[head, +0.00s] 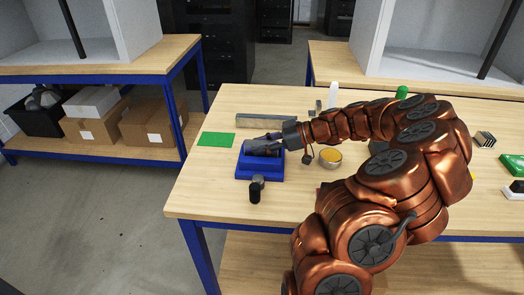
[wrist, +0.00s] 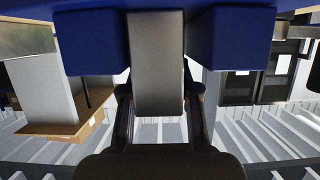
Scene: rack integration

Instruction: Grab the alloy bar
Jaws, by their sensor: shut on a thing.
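The alloy bar (wrist: 157,60) is a smooth grey block in the wrist view, set between two blue uprights of a blue holder (wrist: 97,42). In the head view the blue holder (head: 259,172) sits near the left end of the wooden table, and the bar in it is mostly hidden by my gripper. My gripper (head: 264,143) reaches in from the right at the holder's top. In the wrist view its dark fingers (wrist: 160,100) stand on both sides of the bar's near end, shut on it. The bar still lies within the holder.
A long grey-brown bar (head: 265,121) lies behind the holder, and a green mat (head: 216,139) lies to the left. A black cylinder (head: 256,188) stands in front, close to the holder. A round tin (head: 330,157) is to the right. The table's front left corner is clear.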

